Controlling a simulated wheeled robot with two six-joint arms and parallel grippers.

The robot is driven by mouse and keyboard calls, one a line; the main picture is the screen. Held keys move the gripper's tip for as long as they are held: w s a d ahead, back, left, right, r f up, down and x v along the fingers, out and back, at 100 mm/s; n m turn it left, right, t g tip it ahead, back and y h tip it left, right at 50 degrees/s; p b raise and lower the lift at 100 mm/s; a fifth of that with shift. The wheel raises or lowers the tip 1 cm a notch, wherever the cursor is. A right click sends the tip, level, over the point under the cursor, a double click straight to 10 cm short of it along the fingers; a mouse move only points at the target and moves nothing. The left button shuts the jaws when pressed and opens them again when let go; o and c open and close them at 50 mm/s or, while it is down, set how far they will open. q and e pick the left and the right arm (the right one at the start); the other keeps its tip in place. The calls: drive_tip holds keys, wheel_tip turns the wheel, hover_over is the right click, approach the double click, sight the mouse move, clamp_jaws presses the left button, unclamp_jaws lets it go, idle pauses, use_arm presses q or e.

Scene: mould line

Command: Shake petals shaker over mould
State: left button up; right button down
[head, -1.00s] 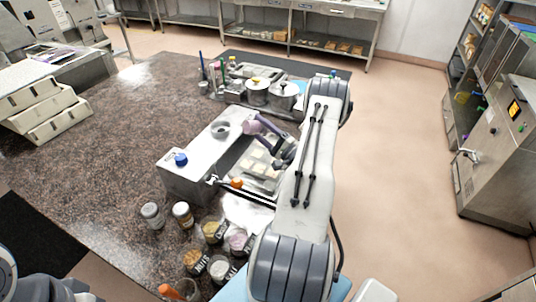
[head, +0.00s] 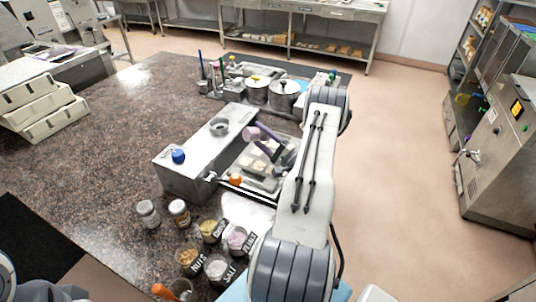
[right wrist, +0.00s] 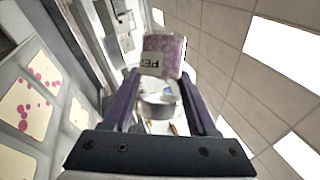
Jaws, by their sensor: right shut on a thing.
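The petals shaker, a pinkish cylinder with a partly readable "PE" label, shows in the right wrist view (right wrist: 163,55) and small in the head view (head: 250,132). My right gripper (head: 264,141) has its purple fingers shut on it; they also show in the right wrist view (right wrist: 160,82). The shaker is tilted and held above the mould. The mould (head: 257,182) lies beside the steel machine, partly hidden by my right gripper and arm. Its pale cavities (right wrist: 40,95) carry scattered pink petal spots in the right wrist view. My left gripper is out of view.
A steel machine (head: 200,165) with a blue knob stands left of the mould. Two steel pots (head: 284,95) stand behind. Labelled topping jars, including salt (head: 217,268) and nuts (head: 189,261), and two capped jars (head: 148,213) stand in front.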

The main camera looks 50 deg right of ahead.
drive_tip(key=shift+r, duration=0.1)
drive_tip(key=shift+r+p, duration=1.75)
drive_tip(key=shift+r, duration=0.45)
drive_tip(key=shift+f, duration=0.2)
wheel_tip(320, 180, down, 5)
drive_tip(key=b, duration=0.4)
drive_tip(key=shift+r, duration=0.4)
drive_tip(key=shift+r+p, duration=1.8)
drive_tip(key=shift+r, duration=0.5)
